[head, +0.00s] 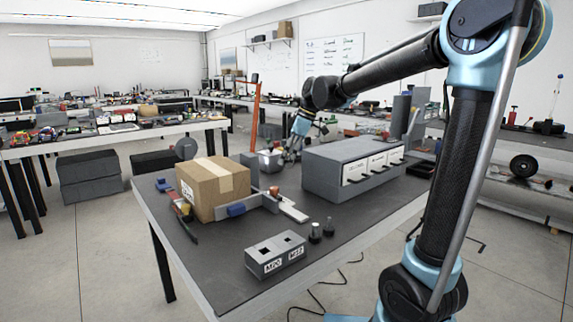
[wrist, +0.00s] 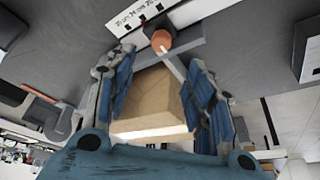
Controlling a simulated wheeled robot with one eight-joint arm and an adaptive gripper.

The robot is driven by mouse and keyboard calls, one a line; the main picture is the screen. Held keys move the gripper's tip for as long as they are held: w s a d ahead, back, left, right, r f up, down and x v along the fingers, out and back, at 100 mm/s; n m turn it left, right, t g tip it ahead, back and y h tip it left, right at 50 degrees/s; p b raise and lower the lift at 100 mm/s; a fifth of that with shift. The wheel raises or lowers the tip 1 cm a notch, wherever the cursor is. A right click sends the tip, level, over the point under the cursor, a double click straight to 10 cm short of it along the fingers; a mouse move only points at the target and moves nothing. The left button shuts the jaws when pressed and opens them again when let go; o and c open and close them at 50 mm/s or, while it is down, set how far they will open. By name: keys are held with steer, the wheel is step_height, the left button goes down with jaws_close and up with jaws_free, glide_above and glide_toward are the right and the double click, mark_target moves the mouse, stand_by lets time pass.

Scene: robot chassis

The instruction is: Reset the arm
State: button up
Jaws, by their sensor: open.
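My arm reaches from the right over the far side of the dark workbench (head: 205,255). My gripper (head: 292,152) is at its end, left of the grey drawer unit (head: 350,165) and behind the cardboard box (head: 213,187). In the wrist view my gripper (wrist: 160,75) has its two blue-padded fingers spread apart. The cardboard box (wrist: 155,95) shows between and beyond the fingers. I see nothing held.
A grey block labelled with two slots (head: 275,254) and two small dark pegs (head: 322,229) stand at the bench front. A vise-like holder with an orange knob (head: 274,190) is beside the box. An orange upright (head: 256,115) rises near my gripper.

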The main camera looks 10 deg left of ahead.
steer(key=s+d+f+m+t+h, duration=0.1)
steer(key=s+d+f+m, duration=0.15)
steer(key=d, duration=0.45)
steer(key=s+d+f+m, duration=0.1)
steer(key=s+d+m, duration=0.25)
steer(key=d, duration=0.35)
steer(key=s+d+f+m+t+h, duration=0.1)
steer(key=s+d+f+m, duration=0.15)
steer(key=d, duration=0.45)
steer(key=s+d+f+m+h, duration=0.2)
steer(key=s+d+f+m, duration=0.8)
steer(key=s+d+f, duration=0.4)
steer(key=shift+s+d+f+t+h, duration=0.25)
steer(key=shift+s+d+t+h, duration=0.1)
steer(key=shift+s, duration=0.2)
steer(key=shift+w+f, duration=0.2)
steer(key=shift+w, duration=0.25)
